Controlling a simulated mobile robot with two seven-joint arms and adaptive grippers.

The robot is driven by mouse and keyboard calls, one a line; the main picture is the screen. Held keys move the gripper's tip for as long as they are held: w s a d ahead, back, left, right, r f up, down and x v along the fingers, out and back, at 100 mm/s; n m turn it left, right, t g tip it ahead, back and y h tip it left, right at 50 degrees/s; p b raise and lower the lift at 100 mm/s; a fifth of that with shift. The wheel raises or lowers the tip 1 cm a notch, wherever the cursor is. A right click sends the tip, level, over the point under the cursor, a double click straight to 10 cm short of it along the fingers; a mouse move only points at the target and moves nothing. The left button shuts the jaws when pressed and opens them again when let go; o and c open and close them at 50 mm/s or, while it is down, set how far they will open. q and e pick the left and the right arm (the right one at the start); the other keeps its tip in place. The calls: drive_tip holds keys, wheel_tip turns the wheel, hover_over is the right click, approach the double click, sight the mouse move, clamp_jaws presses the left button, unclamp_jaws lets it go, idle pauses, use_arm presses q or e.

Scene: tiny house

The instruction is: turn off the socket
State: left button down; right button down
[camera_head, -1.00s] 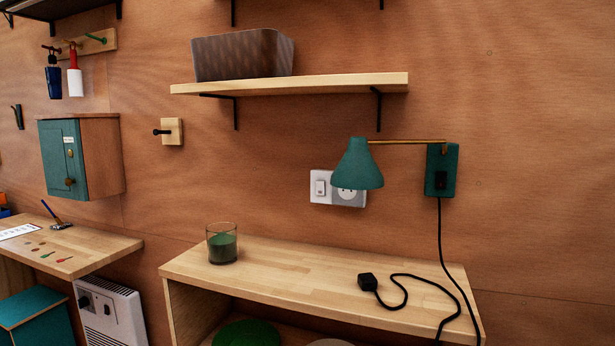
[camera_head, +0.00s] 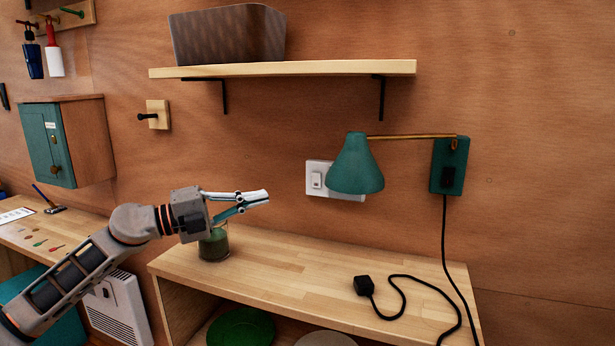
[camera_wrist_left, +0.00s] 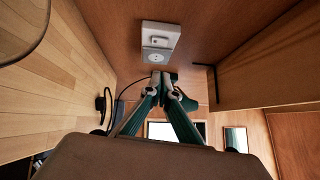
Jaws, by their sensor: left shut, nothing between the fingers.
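The white wall socket (camera_head: 318,180) with a rocker switch on its left part is on the wooden wall, partly hidden behind the green lamp shade (camera_head: 355,165) in the head view. The left wrist view shows the whole socket (camera_wrist_left: 158,42), with its switch and its round outlet. My left gripper (camera_head: 268,196) is shut and empty. It is left of the socket, above the desk, and apart from the socket. In the left wrist view its fingertips (camera_wrist_left: 164,78) meet below the socket. My right gripper is not in view.
A wooden shelf (camera_head: 340,69) with a dark bin (camera_head: 228,35) hangs above. A glass with green contents (camera_head: 214,246) stands on the desk (camera_head: 290,262) behind my gripper. A black plug (camera_head: 364,286) and its cord lie on the desk. The wall right of the lamp is clear.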

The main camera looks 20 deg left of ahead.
use_arm(q)
drive_tip(key=shift+s, duration=0.2)
approach(319, 177)
drive_tip(key=d, duration=0.4)
drive_tip(key=w, duration=0.3)
drive_tip(key=shift+w+d+r, duration=0.1)
drive_tip(key=shift+w+d, duration=0.05)
drive_tip(key=shift+w, duration=0.25)
drive_tip(key=shift+r, duration=0.1)
